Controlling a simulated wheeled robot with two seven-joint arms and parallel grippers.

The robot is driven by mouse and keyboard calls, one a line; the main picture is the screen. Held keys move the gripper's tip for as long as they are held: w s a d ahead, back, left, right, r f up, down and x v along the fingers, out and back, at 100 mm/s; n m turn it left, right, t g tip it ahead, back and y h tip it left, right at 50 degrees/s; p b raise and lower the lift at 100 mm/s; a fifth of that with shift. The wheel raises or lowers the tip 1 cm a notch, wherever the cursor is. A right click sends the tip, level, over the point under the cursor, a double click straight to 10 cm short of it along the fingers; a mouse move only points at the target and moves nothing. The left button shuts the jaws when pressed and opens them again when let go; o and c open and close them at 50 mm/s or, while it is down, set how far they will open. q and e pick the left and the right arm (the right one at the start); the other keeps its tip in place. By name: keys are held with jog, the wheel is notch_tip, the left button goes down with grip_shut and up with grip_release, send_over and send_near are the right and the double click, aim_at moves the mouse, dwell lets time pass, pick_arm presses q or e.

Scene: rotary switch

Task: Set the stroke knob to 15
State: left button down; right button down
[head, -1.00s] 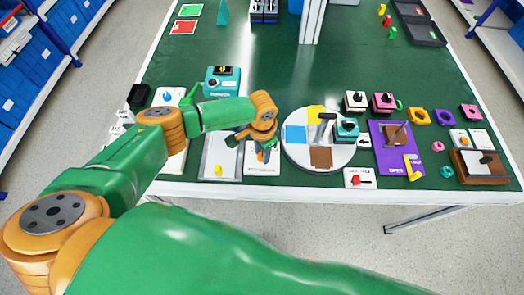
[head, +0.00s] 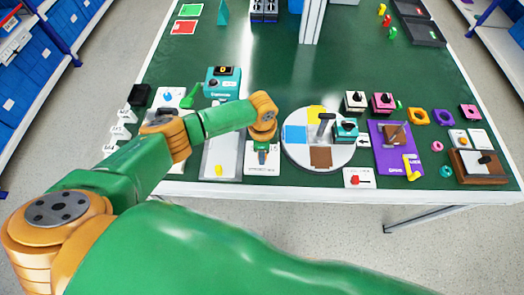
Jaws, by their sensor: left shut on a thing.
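My left gripper (head: 262,153) points down over a white panel (head: 262,170) near the front edge of the table. It is shut on a small knob on this panel. The knob itself is mostly hidden by the fingers and wrist, so its pointer cannot be seen. The small print along the front of the panel is too small to read, so I cannot tell the setting. My right gripper is not in view.
A round white turntable (head: 297,157) with coloured squares and a lever stands just right of the gripper. A grey panel with a yellow knob (head: 219,170) is just left. A teal box (head: 222,83) stands behind. The table's middle is clear.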

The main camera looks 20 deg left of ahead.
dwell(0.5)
pick_arm(q)
jog(key=c, duration=0.5)
grip_release()
notch_tip(320, 180, up, 7)
jog(key=shift+r, duration=0.1)
